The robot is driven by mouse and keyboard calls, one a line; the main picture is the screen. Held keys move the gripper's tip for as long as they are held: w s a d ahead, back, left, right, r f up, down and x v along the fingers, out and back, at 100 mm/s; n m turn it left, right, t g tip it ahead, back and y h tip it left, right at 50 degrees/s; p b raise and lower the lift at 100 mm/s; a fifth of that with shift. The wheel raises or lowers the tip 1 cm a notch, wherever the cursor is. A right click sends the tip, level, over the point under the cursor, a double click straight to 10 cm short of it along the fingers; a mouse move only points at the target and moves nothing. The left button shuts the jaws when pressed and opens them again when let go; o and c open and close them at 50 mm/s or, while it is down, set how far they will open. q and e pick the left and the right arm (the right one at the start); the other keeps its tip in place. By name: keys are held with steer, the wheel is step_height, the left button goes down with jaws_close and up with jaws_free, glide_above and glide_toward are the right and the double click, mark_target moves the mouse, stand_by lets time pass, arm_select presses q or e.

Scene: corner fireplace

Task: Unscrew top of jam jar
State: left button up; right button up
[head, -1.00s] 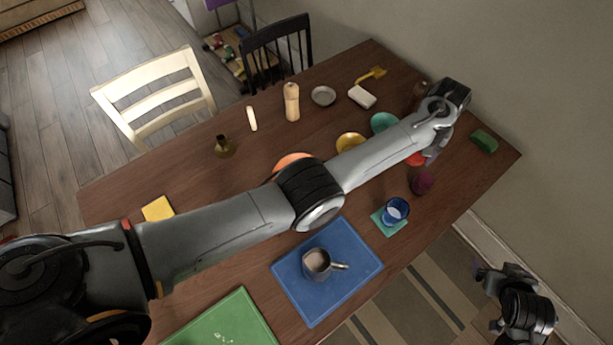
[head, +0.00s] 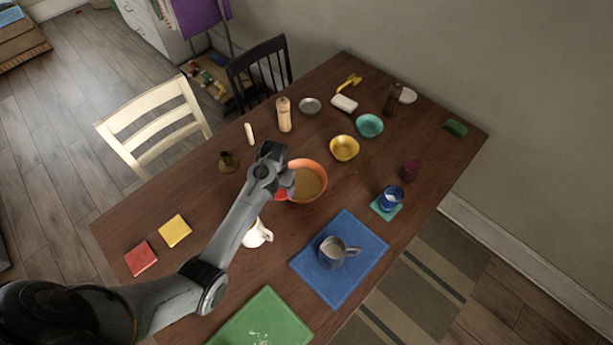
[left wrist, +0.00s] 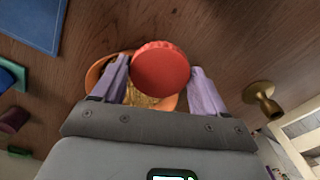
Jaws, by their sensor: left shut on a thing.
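A round red lid (left wrist: 160,68) with a ribbed edge is between the two pale purple fingers of my left gripper (left wrist: 160,80) in the left wrist view. The gripper is shut on it. In the head view the lid (head: 282,194) shows as a bit of red at my left gripper (head: 284,188), by the left rim of the orange bowl. I see no jar under the lid, but its underside is hidden. A dark red jar-like vessel (head: 410,170) stands apart at the right of the table; it shows at the left wrist view's left edge (left wrist: 14,119). My right gripper is not in view.
The orange bowl (head: 316,181) with tan contents is under the gripper. A white jug (head: 258,236), a yellow bowl (head: 344,148) and a dark candlestick (head: 228,163) stand near. A grey mug (head: 334,252) stands on a blue mat (head: 365,235).

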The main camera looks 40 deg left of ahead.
arm_select(q)
steer(key=shift+s+a+f, duration=0.1)
steer(key=shift+s+f, duration=0.7)
steer(key=shift+f, duration=0.2)
glide_above(280, 211)
step_height(280, 211, down, 5)
steer(key=shift+a+f+b, duration=0.1)
steer(key=shift+b, duration=0.25)
steer(key=shift+f+b, duration=0.35)
steer(key=shift+f, duration=1.75)
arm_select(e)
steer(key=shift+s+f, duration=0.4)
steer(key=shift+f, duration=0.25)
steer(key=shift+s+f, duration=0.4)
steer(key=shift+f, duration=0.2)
arm_select(q)
steer(key=shift+f, duration=0.15)
steer(key=o, duration=1.2)
steer(key=shift+c, duration=0.2)
